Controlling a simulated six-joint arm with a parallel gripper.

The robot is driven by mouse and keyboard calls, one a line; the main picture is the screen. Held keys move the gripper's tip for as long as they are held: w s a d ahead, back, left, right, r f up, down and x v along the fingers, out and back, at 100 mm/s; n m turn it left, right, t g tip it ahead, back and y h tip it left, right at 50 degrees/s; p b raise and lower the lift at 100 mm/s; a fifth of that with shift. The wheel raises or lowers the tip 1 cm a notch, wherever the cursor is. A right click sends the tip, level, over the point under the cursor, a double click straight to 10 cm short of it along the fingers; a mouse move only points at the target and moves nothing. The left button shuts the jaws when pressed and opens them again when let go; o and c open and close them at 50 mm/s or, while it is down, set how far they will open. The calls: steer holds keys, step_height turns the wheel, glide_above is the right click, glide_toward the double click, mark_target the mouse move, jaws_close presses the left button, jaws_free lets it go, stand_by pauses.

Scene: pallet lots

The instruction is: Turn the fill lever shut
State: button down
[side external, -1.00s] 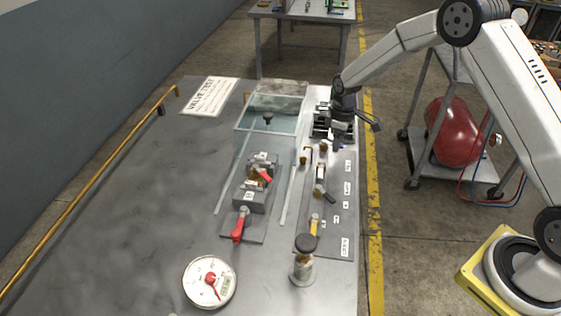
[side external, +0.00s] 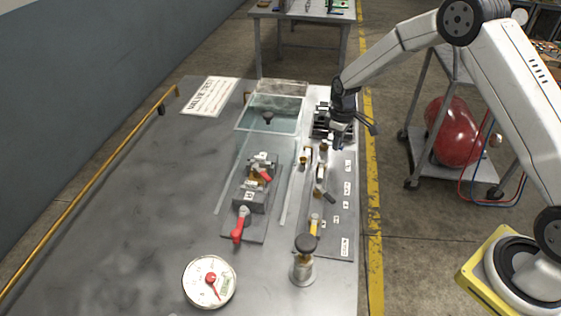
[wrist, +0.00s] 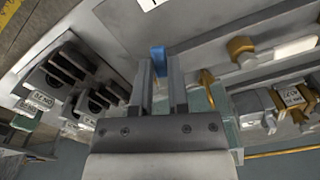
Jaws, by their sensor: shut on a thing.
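My gripper (side external: 339,142) is at the far end of the valve panel (side external: 342,238), low over it. In the wrist view, my gripper (wrist: 160,68) is shut on a narrow blue lever (wrist: 158,60), which shows between the two fingertips. I take this to be the fill lever, but no label on it is readable. Its pivot and base are hidden by the fingers. Brass fittings (wrist: 240,47) stand to the right of the fingers.
A glass tank (side external: 268,101) and red-handled valves (side external: 238,229) stand left of the panel. A dial gauge (side external: 209,282) and a black-topped cylinder (side external: 303,268) are at the front. Black slotted blocks (wrist: 60,72) sit close left of the fingers. The bench's left side is clear.

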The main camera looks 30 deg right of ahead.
steer(key=m, duration=0.1)
steer(key=a+m, duration=0.1)
steer(key=m, duration=0.1)
steer(key=shift+s, duration=0.15)
steer(key=a+m, duration=0.1)
steer(key=m, duration=0.2)
steer(key=shift+a+m, duration=0.2)
steer(key=shift+m, duration=0.1)
steer(key=m, duration=0.2)
steer(key=a+m, duration=0.1)
steer(key=shift+w+a+m, duration=0.1)
steer(key=shift+w+m, duration=0.1)
steer(key=shift+m, duration=0.2)
steer(key=shift+w+a+m, duration=0.2)
steer(key=shift+a+m, duration=0.05)
steer(key=shift+m, duration=0.6)
steer(key=shift+w+a+m, duration=0.2)
steer(key=shift+m, duration=0.65)
steer(key=c, duration=0.6)
jaws_free()
